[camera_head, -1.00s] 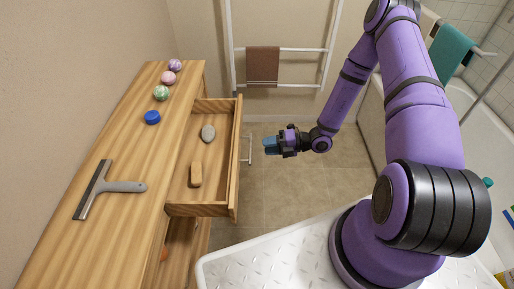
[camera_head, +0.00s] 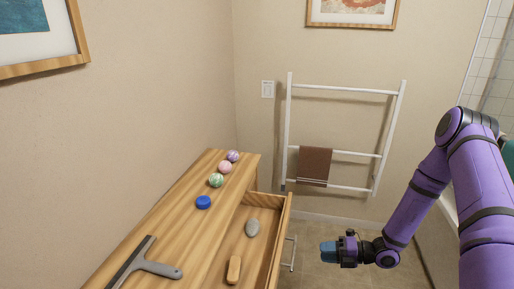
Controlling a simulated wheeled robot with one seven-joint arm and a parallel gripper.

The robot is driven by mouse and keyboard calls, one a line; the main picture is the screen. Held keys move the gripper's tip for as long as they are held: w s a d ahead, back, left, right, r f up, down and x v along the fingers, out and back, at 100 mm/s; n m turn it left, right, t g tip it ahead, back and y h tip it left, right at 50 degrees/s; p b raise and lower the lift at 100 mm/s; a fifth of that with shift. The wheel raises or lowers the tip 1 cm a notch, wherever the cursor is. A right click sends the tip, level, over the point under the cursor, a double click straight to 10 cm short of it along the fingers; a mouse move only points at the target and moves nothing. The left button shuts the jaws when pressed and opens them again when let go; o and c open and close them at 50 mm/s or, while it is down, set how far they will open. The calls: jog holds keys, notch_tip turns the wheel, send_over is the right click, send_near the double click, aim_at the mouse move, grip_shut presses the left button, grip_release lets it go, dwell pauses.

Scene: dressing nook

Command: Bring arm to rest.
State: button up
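My purple arm reaches in from the right side of the head view. My gripper (camera_head: 330,252) points left, to the right of the open drawer (camera_head: 282,230) and apart from it, above the floor. Blue shows at the fingertip end. At this size I cannot tell whether the fingers are apart or closed, or whether the blue part is a finger or a held thing.
The open drawer holds a grey stone-like thing (camera_head: 253,228) and a tan block (camera_head: 234,269). A white towel rack (camera_head: 347,152) with a brown towel (camera_head: 314,165) stands at the back wall.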

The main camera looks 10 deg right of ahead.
jog(key=s+a+r+n+g+h, duration=0.1)
jog(key=s+r+n+g+h, duration=0.2)
jog(key=r+n, duration=0.95)
jog(key=s+a+r+n+g+h, duration=0.1)
jog(key=s+r+n+g+h, duration=0.2)
jog(key=r+n, duration=0.95)
jog(key=s+d+r+n+t+h, duration=0.1)
jog(key=s+r+n+t+h, duration=0.2)
jog(key=s+r+n, duration=0.4)
jog(key=s+d+r+n+t+h, duration=0.2)
jog(key=s+r+n+h, duration=0.3)
jog(key=s+r, duration=0.6)
notch_tip(320, 180, up, 5)
jog(key=shift+r+n+t+h, duration=0.15)
jog(key=shift+n+t+h, duration=0.25)
jog(key=shift+n+t, duration=0.55)
jog(key=shift+s+n+g, duration=0.1)
jog(key=shift+n+g, duration=0.15)
jog(key=shift+n, duration=0.1)
